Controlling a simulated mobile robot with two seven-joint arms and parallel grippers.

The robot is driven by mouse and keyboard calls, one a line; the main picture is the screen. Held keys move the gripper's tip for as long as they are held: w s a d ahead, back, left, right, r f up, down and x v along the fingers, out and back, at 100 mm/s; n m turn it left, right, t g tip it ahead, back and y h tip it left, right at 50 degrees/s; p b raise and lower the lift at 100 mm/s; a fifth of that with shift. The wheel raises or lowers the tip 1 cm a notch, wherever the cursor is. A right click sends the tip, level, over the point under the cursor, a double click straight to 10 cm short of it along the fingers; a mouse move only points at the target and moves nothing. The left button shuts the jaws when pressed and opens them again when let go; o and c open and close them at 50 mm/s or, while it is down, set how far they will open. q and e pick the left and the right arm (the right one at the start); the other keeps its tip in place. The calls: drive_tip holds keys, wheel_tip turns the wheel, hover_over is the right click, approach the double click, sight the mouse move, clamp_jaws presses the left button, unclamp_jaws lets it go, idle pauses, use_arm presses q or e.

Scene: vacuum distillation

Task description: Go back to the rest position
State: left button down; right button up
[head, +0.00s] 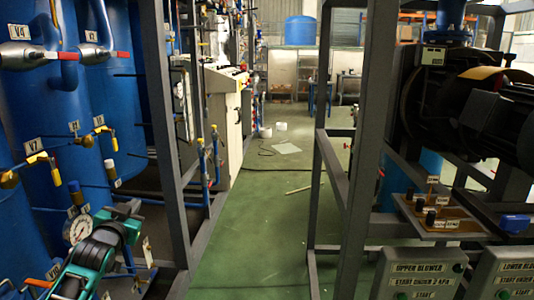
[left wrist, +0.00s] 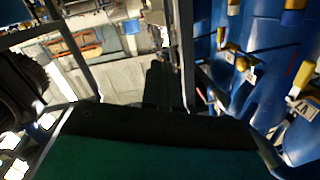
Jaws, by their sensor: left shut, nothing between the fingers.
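My left gripper (head: 128,212) is at the lower left of the head view, at the end of my teal and black arm, in front of the blue tanks (head: 52,112). It is beside a round pressure gauge (head: 79,230) and below yellow-handled valves; I cannot tell whether it touches them. In the left wrist view the dark fingers (left wrist: 165,85) are together with nothing between them. My right gripper is not in view.
A grey metal frame (head: 170,130) stands just right of my left arm. A second frame (head: 365,130) holds a dark blower motor. Blower control boxes (head: 418,275) are at the lower right. The green floor (head: 255,225) between is mostly clear, with a thin rod (head: 298,189) lying on it.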

use_arm(q)
drive_tip(key=s+d+f+g+h, duration=0.2)
drive_tip(key=s+d+f, duration=0.3)
drive_tip(key=s+f, duration=0.45)
drive_tip(key=s+d+f+g, duration=0.1)
drive_tip(key=s+d+f, duration=0.2)
drive_tip(key=s+f, duration=0.2)
drive_tip(key=s+d+f+g+h, duration=0.1)
drive_tip(key=s+d+f, duration=0.3)
drive_tip(key=s, duration=0.8)
drive_tip(key=s+d+f+g, duration=0.2)
drive_tip(key=s+d+f, duration=0.1)
drive_tip(key=s+f, duration=0.4)
drive_tip(key=shift+s+d+f+n+g+h, duration=0.15)
drive_tip(key=shift+s+d+n+g+h, duration=0.15)
drive_tip(key=shift+s, duration=0.85)
